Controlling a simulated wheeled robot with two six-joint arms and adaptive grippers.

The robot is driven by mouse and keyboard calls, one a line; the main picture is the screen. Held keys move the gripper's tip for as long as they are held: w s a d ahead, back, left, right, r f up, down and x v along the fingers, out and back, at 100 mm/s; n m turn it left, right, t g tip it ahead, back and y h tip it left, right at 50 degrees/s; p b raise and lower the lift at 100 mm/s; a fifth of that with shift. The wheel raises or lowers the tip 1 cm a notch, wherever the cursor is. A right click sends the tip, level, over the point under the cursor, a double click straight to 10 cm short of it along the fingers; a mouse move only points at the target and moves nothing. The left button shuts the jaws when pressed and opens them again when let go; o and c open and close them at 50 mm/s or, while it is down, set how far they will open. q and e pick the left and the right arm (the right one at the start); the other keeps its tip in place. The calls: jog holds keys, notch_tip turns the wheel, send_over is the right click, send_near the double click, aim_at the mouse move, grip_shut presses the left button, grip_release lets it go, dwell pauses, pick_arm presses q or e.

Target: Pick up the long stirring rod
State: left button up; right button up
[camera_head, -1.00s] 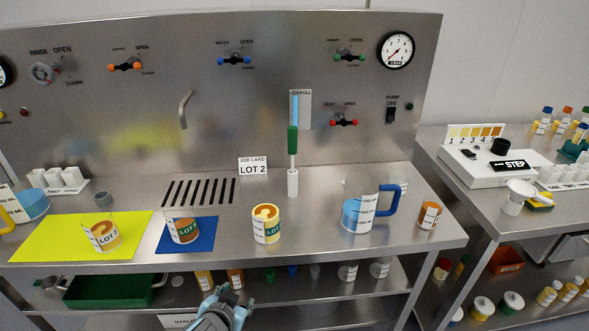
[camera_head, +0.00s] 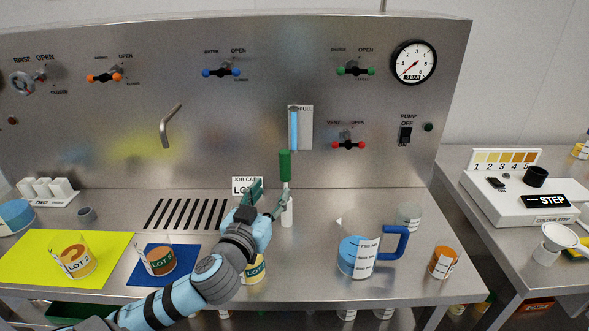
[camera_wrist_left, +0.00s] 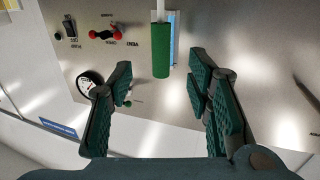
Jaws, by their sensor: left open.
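The long stirring rod (camera_head: 285,166) stands upright, green handle on top and thin pale shaft below, in a white holder (camera_head: 287,214) on the steel bench. My left gripper (camera_head: 268,198) is open and empty, close to the rod's left at shaft height in the head view. In the left wrist view, the green handle (camera_wrist_left: 161,50) appears upside down between the two spread fingers (camera_wrist_left: 160,75), apart from both. The rod's lower end is hidden in the holder. My right gripper is not in view.
A job card (camera_head: 246,184) stands behind my gripper. My left arm partly covers a labelled cup (camera_head: 256,270). A blue-handled jug (camera_head: 356,258) and an orange jar (camera_head: 444,262) stand to the right. The panel's valves and level gauge (camera_head: 300,127) are behind the rod.

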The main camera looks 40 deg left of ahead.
aim_at(283, 167)
pick_arm(q)
jog(key=x, duration=0.3)
jog(key=r+x, duration=0.1)
jog(key=x, duration=0.3)
jog(key=p+x, duration=0.1)
jog(key=x, duration=0.2)
jog(key=shift+w+a+r, duration=0.1)
jog(key=shift+w+r, duration=0.1)
jog(key=shift+r, duration=0.1)
jog(key=shift+w, duration=0.25)
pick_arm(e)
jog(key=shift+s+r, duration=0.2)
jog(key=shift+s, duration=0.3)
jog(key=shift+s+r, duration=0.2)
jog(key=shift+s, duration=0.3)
pick_arm(q)
grip_shut()
